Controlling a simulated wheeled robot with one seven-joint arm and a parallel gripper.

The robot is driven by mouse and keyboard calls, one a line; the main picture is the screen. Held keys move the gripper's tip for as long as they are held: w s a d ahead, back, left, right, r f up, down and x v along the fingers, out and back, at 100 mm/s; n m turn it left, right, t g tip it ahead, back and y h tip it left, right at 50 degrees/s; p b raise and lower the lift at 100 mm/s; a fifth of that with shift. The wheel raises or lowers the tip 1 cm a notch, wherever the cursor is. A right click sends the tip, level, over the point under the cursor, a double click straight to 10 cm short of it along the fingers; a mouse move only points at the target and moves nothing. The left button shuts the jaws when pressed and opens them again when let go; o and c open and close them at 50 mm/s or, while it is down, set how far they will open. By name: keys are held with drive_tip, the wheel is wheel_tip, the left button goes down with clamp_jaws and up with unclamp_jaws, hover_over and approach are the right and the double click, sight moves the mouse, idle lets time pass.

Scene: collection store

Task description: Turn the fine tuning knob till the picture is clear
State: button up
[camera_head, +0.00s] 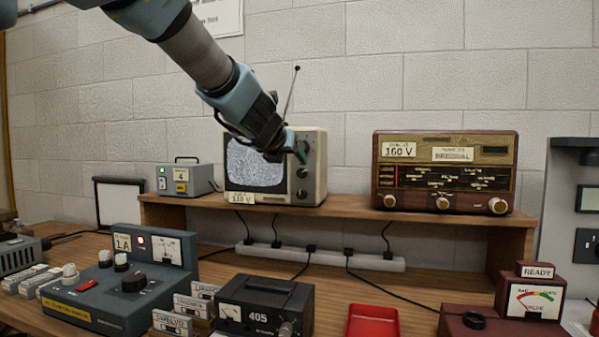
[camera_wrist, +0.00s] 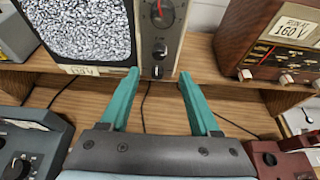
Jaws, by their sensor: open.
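A small cream television (camera_head: 314,168) stands on the wooden shelf, its screen (camera_head: 255,163) full of grey static; the static also fills the screen in the wrist view (camera_wrist: 80,28). Its right-hand panel has a large dial with a red pointer (camera_wrist: 162,12), a black knob (camera_wrist: 159,48) and a lower small knob (camera_wrist: 157,71). I cannot read which is the fine tuning knob. My gripper (camera_wrist: 158,76) is open and empty, its green fingertips spread either side of the lower knob in the wrist view. In the head view my gripper (camera_head: 301,150) hides part of the panel's top. Contact is unclear.
A brown radio (camera_head: 445,168) stands right of the television, a grey box (camera_head: 185,178) left. On the bench below are a blue-grey control unit (camera_head: 122,290), a black box marked 405 (camera_head: 265,305), a red tray (camera_head: 372,321) and a power strip (camera_head: 325,257) with cables.

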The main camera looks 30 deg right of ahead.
sight(301, 172)
drive_tip(key=b+x, duration=0.1)
drive_tip(key=x, duration=0.8)
drive_tip(key=shift+w+d+f+b, duration=0.2)
drive_tip(key=shift+w+b, duration=0.1)
drive_tip(key=shift+b, duration=0.1)
clamp_jaws()
